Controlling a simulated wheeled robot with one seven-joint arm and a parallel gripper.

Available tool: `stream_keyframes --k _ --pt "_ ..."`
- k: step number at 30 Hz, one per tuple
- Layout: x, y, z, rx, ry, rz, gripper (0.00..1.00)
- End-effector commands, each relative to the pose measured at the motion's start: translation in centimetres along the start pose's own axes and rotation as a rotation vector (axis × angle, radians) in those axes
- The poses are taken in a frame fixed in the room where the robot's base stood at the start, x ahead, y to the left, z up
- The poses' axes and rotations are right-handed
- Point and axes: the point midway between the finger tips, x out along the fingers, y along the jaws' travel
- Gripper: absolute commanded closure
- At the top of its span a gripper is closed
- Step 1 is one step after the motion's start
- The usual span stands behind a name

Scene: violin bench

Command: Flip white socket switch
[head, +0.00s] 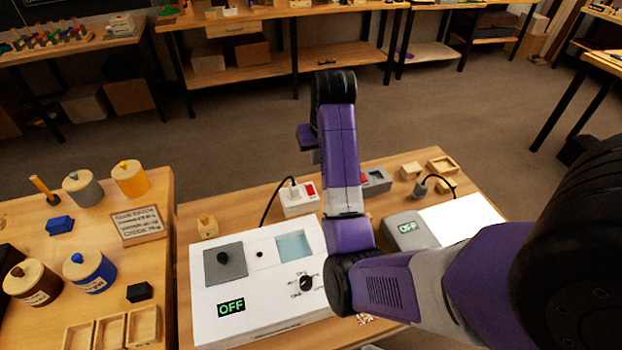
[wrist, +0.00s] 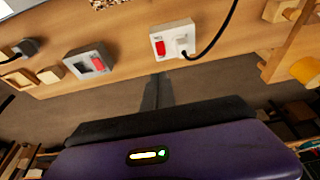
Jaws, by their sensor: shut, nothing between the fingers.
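The white socket (head: 297,200) stands near the far edge of the bench, left of my raised arm. Its red switch (head: 311,190) is at its right, beside a plug with a black cord. The wrist view shows the white socket (wrist: 180,31) at upper middle, its red switch (wrist: 160,46) uncovered. I cannot tell which way the switch is tipped. My gripper (wrist: 158,80) shows as a dark narrow strip, shut and empty, apart from the socket and against the floor in the picture. In the head view my arm hides its fingers.
A grey socket (head: 376,180) with a red switch stands right of the arm; it also shows in the wrist view (wrist: 86,63). A white box (head: 217,275) with an OFF display is at the front. A second OFF display (head: 407,228) is at right. Small wooden blocks (head: 411,170) lie nearby.

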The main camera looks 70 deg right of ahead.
Motion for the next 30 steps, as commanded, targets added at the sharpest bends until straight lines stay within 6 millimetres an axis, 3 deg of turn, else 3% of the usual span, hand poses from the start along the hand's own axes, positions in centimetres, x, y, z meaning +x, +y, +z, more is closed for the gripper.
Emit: stream_keyframes --k 8,21,30 --pt "2.7 -0.1 0.1 -0.002 -0.005 0.001 1.00" --pt "10.9 -0.1 0.3 -0.001 -0.004 0.000 1.00" --pt "13.7 -0.1 0.9 -0.001 -0.001 0.000 1.00"
